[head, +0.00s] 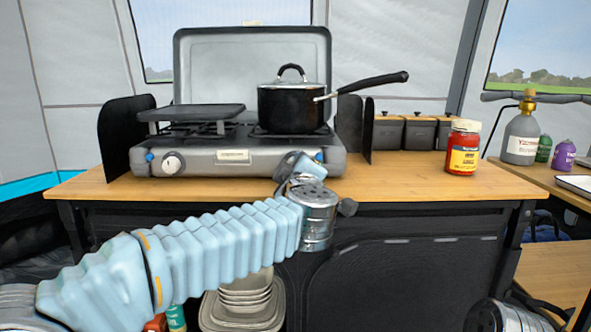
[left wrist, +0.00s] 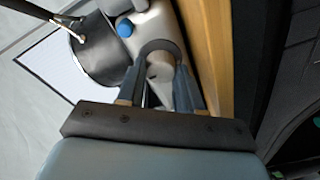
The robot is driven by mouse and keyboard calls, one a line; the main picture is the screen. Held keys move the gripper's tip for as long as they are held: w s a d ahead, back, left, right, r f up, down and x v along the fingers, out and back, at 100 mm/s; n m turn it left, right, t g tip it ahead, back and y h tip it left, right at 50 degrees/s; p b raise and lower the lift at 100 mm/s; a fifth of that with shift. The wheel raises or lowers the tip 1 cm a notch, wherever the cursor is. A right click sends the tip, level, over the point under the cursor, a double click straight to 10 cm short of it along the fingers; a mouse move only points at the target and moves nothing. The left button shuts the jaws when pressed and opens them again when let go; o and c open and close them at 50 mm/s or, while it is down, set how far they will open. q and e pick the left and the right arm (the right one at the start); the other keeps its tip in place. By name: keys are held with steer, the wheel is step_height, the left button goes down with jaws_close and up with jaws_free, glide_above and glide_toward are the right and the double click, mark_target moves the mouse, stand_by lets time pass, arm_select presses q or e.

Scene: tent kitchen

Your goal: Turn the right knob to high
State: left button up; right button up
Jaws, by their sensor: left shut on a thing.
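A two-burner camping stove (head: 232,156) with its lid up stands on a wooden counter. Its left knob (head: 172,164) is white and shows on the front panel. The right knob is hidden behind my left gripper (head: 300,166) in the head view. In the left wrist view the right knob (left wrist: 160,52) sits between the two fingers of my left gripper (left wrist: 160,78), which is shut on it. The fingers partly hide the knob's face, so its setting cannot be read. My right gripper is not in view.
A black pot (head: 291,108) with lid and long handle sits on the right burner, a dark griddle (head: 192,112) on the left. The counter (head: 408,177) between stove and jar is clear.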

arm_select(q)
steer(key=shift+n, duration=1.5)
steer(key=n, duration=0.3)
steer(key=shift+f+n+g, duration=0.1)
steer(key=shift+n+g, duration=0.2)
steer(key=n+b, duration=0.1)
steer(key=n, duration=0.2)
steer(key=shift+h, duration=0.3)
steer(key=shift+n+b, duration=0.45)
steer(key=shift+n, duration=1.45)
steer(key=o, duration=0.8)
steer(key=shift+c, duration=0.2)
